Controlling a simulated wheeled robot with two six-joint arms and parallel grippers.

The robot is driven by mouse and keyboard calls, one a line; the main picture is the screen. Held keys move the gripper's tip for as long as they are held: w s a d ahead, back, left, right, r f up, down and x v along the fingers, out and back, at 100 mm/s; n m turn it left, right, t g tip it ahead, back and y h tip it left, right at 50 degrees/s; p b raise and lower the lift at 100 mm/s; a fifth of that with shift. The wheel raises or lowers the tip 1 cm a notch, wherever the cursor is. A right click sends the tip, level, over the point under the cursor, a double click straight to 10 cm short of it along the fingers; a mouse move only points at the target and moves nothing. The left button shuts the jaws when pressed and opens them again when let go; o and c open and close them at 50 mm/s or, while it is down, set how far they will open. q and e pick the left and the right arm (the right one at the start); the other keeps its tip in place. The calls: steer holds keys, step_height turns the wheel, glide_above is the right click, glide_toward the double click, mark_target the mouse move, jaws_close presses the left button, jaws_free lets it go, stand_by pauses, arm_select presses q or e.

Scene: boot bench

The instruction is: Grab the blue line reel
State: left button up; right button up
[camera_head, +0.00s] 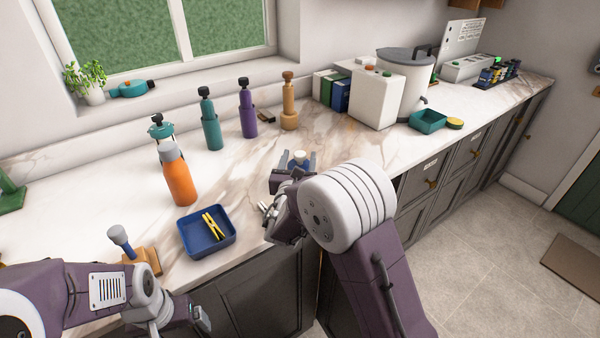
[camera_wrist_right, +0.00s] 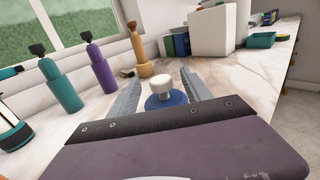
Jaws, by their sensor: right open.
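The blue line reel, a low blue disc with a white knob on top, stands on the marble counter in the right wrist view (camera_wrist_right: 178,100). It also shows in the head view (camera_head: 299,163), partly hidden by my right gripper (camera_head: 297,161). My right gripper is open, with one finger on each side of the reel. I cannot tell whether the fingers touch it. My left gripper (camera_head: 200,318) is low at the left, near the counter's front edge and away from the reel. Its jaws are not clear.
A blue tray (camera_head: 188,249) with yellow pliers and an orange bottle (camera_head: 179,183) stand left of my right gripper. Teal (camera_head: 211,134), purple (camera_head: 248,120) and tan (camera_head: 290,115) bottles stand behind. A white box (camera_head: 375,97) stands farther right. The counter around the reel is clear.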

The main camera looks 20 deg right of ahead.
steer(key=shift+w+d+f, duration=0.1)
steer(key=shift+w+d, duration=0.05)
steer(key=shift+w, duration=0.3)
steer(key=shift+s, duration=0.15)
steer(key=c, duration=0.4)
jaws_close()
stand_by(0.5)
